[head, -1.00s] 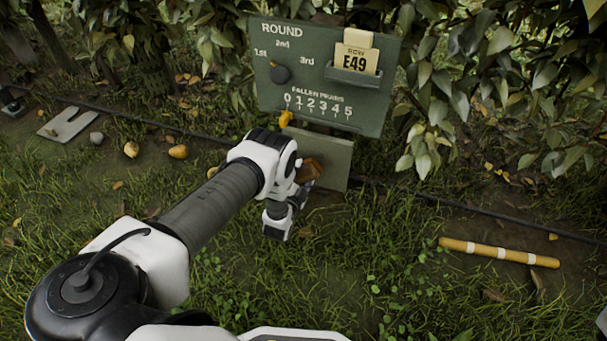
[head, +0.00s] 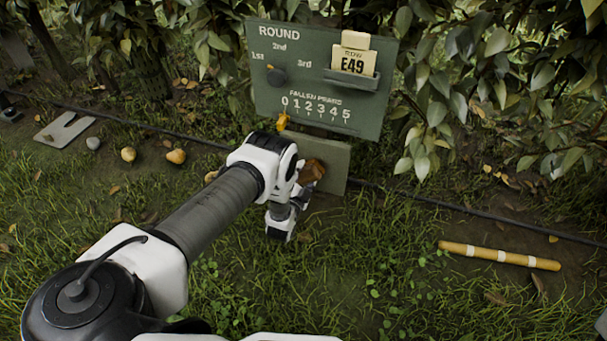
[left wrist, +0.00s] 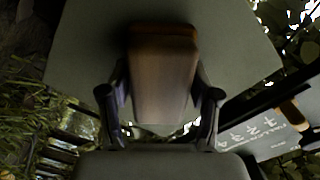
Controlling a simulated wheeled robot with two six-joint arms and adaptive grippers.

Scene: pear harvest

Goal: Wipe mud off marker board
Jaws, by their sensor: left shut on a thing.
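My left gripper (head: 298,192) is shut on a brown wooden block (head: 313,171). The block is in front of the plain grey-green lower board (head: 334,168), which hangs under the big sign. In the left wrist view the block (left wrist: 163,70) sits between the two fingers (left wrist: 160,108), with the flat board (left wrist: 85,45) behind it. I cannot tell whether the block touches the board. No mud shows on the uncovered part of the board; my arm and the block hide its left part. My right gripper is not in view.
A banded yellow stick (head: 499,255) lies on the right. Fallen pears (head: 176,156) lie left. A dark hose (head: 440,205) crosses behind.

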